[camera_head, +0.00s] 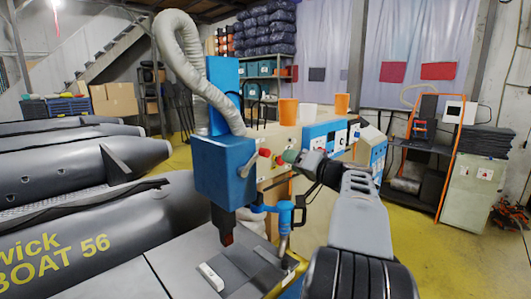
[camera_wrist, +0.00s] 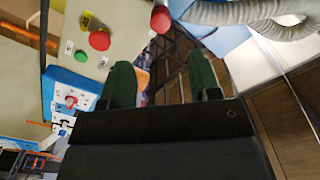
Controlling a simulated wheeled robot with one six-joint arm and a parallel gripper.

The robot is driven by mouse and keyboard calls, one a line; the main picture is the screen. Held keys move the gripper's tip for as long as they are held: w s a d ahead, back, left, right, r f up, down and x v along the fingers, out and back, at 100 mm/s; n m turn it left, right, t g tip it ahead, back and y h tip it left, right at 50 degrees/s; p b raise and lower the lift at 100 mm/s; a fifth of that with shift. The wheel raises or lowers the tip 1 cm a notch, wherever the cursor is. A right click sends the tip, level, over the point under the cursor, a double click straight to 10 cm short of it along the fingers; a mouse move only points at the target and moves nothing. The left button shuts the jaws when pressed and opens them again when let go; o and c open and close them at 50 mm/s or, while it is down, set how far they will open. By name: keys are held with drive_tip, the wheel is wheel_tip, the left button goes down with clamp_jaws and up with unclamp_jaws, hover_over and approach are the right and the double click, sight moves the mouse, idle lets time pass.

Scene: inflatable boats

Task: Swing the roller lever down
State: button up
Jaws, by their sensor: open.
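A blue machine head (camera_head: 224,168) stands left of my gripper, over a grey work table (camera_head: 170,262). A blue bracket with a pale handle-like bar (camera_head: 285,215) sits low on its right side; it looks like the roller lever, but I cannot tell surely. My gripper (camera_head: 292,158) is above this part and apart from it. In the wrist view my gripper (camera_wrist: 163,82) shows two green fingers spread apart with nothing held between them. The lever part is not clearly visible in the wrist view.
A red button (camera_wrist: 99,40) and another red knob (camera_wrist: 160,18) are close ahead of the fingers. A grey hose (camera_head: 186,60) arches above the machine. Orange cups (camera_head: 288,111) stand on the cabinet behind. Grey inflatable boats (camera_head: 80,165) fill the left. Yellow floor (camera_head: 425,240) is open at right.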

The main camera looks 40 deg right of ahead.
sight(268, 154)
drive_tip(key=w+p, duration=0.1)
drive_tip(key=w, duration=0.2)
drive_tip(key=w+a+p, duration=0.1)
drive_tip(key=w, duration=0.3)
drive_tip(key=w+a+p, duration=0.1)
drive_tip(key=w, duration=0.3)
drive_tip(key=shift+p, duration=0.4)
clamp_jaws()
